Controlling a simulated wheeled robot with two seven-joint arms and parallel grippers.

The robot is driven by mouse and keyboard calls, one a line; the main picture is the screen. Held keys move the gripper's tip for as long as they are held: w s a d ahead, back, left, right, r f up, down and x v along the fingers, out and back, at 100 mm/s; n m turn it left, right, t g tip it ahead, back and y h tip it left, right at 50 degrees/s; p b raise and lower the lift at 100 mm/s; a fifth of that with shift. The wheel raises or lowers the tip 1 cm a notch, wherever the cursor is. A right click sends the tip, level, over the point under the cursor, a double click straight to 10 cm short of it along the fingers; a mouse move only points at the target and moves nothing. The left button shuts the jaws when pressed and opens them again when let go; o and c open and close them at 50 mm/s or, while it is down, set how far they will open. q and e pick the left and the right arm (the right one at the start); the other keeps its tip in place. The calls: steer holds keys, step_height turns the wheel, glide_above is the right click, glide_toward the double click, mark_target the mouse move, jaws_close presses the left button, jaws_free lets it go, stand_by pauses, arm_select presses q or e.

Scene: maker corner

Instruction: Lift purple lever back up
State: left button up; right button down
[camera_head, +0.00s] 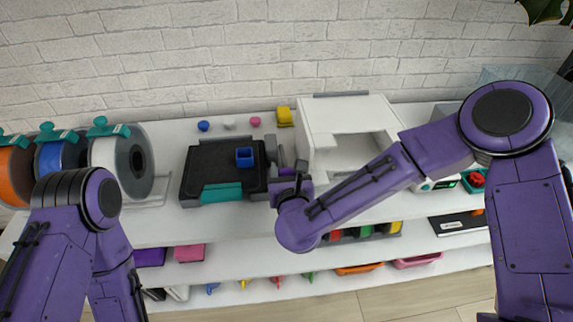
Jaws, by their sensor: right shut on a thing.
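My right gripper (289,182) is at the right side of a black machine with a dark bed (215,160) on the white bench. It is shut on a small purple piece (286,171), which looks like the purple lever. The fingers and wrist hide most of the lever, so I cannot tell its tilt. A grey part (271,149) of the machine stands just behind the gripper. My left arm is at the left of the picture, and its gripper is not in view.
A blue open cube (244,158) sits on the black bed, above a teal front strip (221,193). A white open-fronted enclosure (315,155) stands close to the right of the gripper. Filament spools (107,172) stand at left. Small coloured pieces and a yellow block (284,117) lie behind.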

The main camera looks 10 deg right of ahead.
mark_target(285, 164)
steer(key=r+p, duration=0.1)
steer(key=w+r+g+p, duration=0.1)
steer(key=shift+r+g, duration=0.3)
steer(key=shift+w+r, duration=0.1)
steer(key=shift+r, duration=0.1)
arm_select(q)
steer(key=shift+r, duration=2)
arm_select(e)
steer(key=shift+w+r, duration=0.4)
steer(key=shift+r, duration=0.2)
steer(key=shift+w+r, duration=0.35)
steer(key=shift+r, duration=0.2)
steer(key=c, duration=0.8)
jaws_free()
steer(key=shift+w+f, duration=0.1)
steer(key=shift+f, duration=0.05)
